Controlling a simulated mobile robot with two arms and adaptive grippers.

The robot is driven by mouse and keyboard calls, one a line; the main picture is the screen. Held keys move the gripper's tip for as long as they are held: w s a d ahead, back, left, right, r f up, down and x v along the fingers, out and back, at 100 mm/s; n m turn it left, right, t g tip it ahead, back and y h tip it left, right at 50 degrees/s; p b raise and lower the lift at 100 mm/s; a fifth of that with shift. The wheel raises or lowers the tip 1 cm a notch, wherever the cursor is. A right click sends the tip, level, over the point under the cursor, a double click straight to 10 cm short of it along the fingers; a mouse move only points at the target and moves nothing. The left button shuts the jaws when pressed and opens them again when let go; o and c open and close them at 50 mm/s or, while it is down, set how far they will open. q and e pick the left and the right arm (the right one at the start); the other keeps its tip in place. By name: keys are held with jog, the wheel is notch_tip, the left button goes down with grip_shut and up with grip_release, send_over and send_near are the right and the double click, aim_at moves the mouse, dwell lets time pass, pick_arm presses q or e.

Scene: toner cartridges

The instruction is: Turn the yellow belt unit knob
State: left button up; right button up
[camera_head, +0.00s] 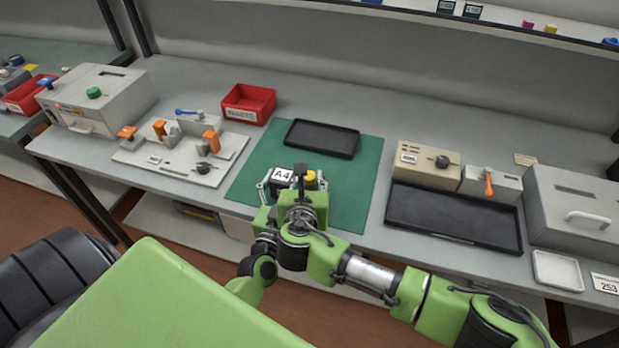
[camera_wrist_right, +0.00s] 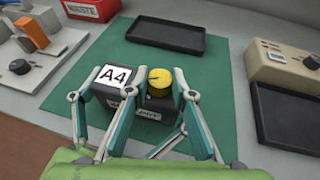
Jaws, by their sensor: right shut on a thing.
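The belt unit is a dark box (camera_wrist_right: 129,108) on the green mat (camera_head: 352,205). My left gripper is not in view.
A black tray (camera_head: 322,138) lies on the mat behind the unit. A red waste bin (camera_head: 248,103) and a light fixture plate with orange levers (camera_head: 180,160) are to the left. A beige box with a black knob (camera_head: 426,165) and a large black tray (camera_head: 450,215) are right.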

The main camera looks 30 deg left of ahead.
jog(key=o, duration=1.1)
jog(key=shift+o, duration=0.2)
jog(key=v, duration=1.2)
jog(key=shift+a, duration=0.1)
